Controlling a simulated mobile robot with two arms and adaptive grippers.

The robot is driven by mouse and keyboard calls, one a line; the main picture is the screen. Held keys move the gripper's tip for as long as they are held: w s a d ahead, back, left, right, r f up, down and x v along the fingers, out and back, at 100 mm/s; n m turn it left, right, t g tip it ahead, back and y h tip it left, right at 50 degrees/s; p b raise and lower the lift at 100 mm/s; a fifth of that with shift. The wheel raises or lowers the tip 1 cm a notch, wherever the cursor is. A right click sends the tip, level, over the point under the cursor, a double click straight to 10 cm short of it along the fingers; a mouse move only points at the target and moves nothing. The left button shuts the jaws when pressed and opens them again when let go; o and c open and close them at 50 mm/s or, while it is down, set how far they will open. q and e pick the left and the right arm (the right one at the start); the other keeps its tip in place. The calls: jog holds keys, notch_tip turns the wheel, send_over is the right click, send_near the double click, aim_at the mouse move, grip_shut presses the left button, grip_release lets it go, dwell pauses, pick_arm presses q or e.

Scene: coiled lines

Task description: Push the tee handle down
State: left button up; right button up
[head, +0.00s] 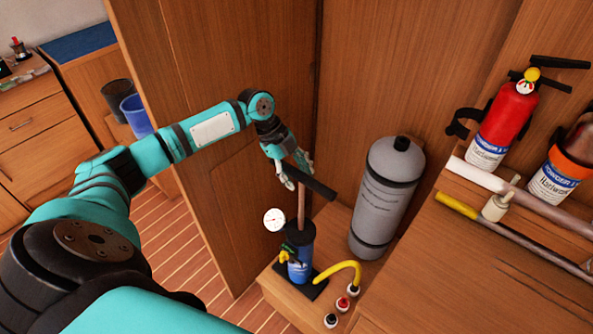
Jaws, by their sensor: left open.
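The pump's black tee handle (312,182) stands raised on a brown rod (301,207) above a blue pump body (300,255) on a low wooden shelf. A white round gauge (274,219) sits beside the pump and a yellow hose (340,270) curves off to its right. My left gripper (296,181) is open at the left end of the handle, with its fingers pointing down. I cannot tell whether it touches the handle. My right gripper does not show.
A grey cylinder (385,200) stands close to the pump's right. Small bottles (343,303) stand in front. Wooden panels (225,110) close in behind and left of the pump.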

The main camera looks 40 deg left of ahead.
pick_arm(q)
grip_shut()
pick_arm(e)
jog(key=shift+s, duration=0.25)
pick_arm(q)
jog(key=shift+f, duration=0.1)
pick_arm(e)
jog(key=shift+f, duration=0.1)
pick_arm(q)
notch_tip(320, 180, down, 19)
jog(key=b, duration=1.1)
jog(key=shift+s, duration=0.1)
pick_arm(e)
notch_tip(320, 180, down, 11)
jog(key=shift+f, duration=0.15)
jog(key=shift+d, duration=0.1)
pick_arm(q)
grip_release()
